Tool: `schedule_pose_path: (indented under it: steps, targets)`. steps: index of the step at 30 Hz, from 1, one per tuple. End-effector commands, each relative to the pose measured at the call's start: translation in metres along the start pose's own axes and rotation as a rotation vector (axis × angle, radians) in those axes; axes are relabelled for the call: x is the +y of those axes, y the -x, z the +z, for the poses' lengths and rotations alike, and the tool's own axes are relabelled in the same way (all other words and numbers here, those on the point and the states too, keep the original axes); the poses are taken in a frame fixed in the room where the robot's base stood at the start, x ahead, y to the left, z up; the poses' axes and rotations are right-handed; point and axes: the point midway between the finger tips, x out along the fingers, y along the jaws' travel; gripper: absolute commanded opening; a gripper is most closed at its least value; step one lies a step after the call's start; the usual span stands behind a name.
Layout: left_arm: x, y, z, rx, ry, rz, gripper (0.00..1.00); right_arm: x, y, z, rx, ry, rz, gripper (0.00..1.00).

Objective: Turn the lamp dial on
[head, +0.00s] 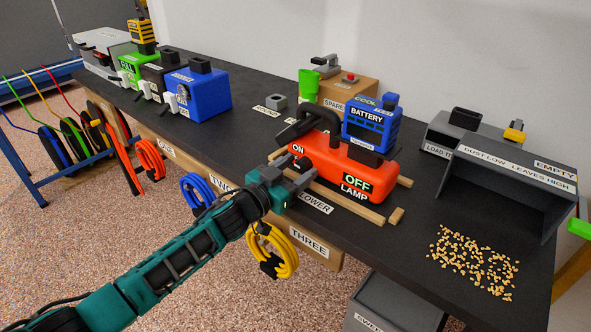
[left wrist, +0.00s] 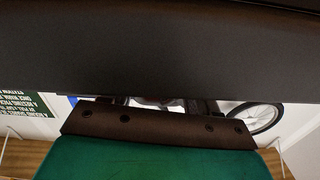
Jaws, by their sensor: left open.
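The orange-red lamp (head: 345,172) stands on the dark bench in the head view, with a black handle on top. Its front carries an ON label at the left, an OFF label at the right, and LAMP below. A dark round dial (head: 306,163) shows near the ON label, partly hidden; I cannot read its setting. My left gripper (head: 299,181) is open just in front of the lamp's left end, its fingers towards the dial. I cannot tell whether they touch it. The left wrist view shows neither dial nor lamp clearly. My right gripper is not in view.
Wooden strips (head: 340,199) lie around the lamp. A blue battery box (head: 371,124) stands behind it. A grey dust bin (head: 515,170) and scattered pellets (head: 474,260) are at the right.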

Motion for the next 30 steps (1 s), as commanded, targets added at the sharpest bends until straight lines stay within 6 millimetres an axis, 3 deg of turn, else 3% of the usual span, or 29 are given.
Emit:
schedule_pose_path:
  steps: [7, 21, 30]
  targets:
    - [-0.001, 0.013, 0.000, -0.002, 0.000, 0.000, 0.60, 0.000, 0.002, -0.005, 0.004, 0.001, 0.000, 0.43]
    - [0.000, 0.107, 0.000, -0.003, 0.001, 0.000, 0.60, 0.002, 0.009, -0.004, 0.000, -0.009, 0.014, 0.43]
    - [0.000, 0.129, 0.000, 0.000, 0.000, 0.000, 0.60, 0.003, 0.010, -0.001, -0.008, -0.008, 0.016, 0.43]
